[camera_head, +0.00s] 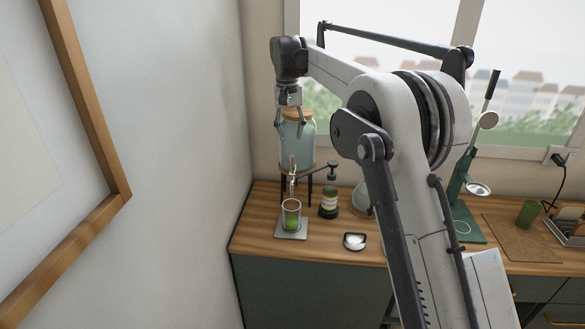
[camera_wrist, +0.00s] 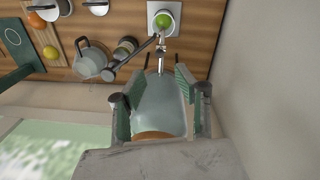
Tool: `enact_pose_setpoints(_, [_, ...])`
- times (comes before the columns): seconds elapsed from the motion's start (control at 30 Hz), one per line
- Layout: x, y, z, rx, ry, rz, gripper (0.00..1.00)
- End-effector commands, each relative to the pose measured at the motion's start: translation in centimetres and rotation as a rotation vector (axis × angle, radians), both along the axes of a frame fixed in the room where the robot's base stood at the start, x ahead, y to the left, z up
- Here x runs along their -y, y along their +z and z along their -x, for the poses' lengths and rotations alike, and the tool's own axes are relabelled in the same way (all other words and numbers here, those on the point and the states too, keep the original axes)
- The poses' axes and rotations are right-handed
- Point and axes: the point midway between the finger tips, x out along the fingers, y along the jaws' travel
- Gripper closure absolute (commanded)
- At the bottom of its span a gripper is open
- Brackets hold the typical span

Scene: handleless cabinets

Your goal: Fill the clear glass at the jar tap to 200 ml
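The clear glass (camera_head: 291,216) stands upright on a pale square plate (camera_head: 281,235) below the jar's tap (camera_head: 292,183). Green shows in its lower part; I cannot read a volume. From above, the glass (camera_wrist: 164,20) shows as a green disc. The jar (camera_head: 297,150) holds pale bluish liquid under a wooden lid and stands on dark legs.
A dark bottle (camera_head: 329,203) and a small white-topped dish (camera_head: 355,241) stand right of the glass. A glass kettle (camera_wrist: 91,60) is beside the lever. A green stand (camera_head: 463,215) and green cup (camera_head: 527,213) are farther right. The wall (camera_head: 195,120) is close on the left.

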Motion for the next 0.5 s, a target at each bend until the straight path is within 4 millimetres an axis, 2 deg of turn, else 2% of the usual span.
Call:
enact_pose_setpoints(0.17, [0.1, -2.3, 0.0, 0.001, 0.0, 0.0, 0.69])
enact_pose_setpoints(0.5, [0.4, -8.6, 0.0, 0.001, 0.0, 0.0, 0.69])
